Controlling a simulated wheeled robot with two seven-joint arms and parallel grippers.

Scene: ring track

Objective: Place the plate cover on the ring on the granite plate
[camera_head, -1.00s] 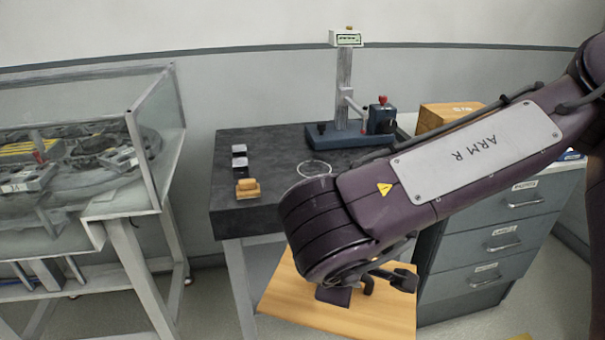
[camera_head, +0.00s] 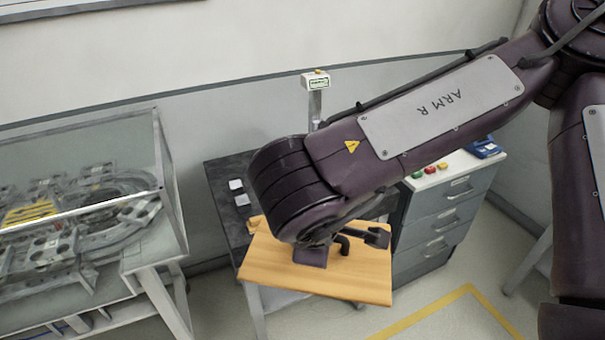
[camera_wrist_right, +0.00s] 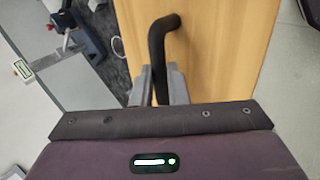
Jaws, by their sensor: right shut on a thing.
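The plate cover (camera_head: 330,281) is a flat light-wood board with a black bent handle (camera_wrist_right: 163,32). My right gripper (camera_wrist_right: 160,86) is shut on this handle, its grey fingers on either side of the bar. In the head view the board hangs level or nearly so below my right wrist, overlapping the front of the granite plate (camera_head: 222,178). I cannot tell its height over the plate. The dark granite plate is largely hidden behind my right arm and the board. The ring is hidden. My left gripper is out of view.
A gauge stand with a small display (camera_head: 315,80) rises behind the arm. Small pale blocks (camera_head: 237,184) sit at the plate's left. A grey drawer cabinet (camera_head: 445,205) stands at the right, a glass-sided case (camera_head: 165,205) at the left.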

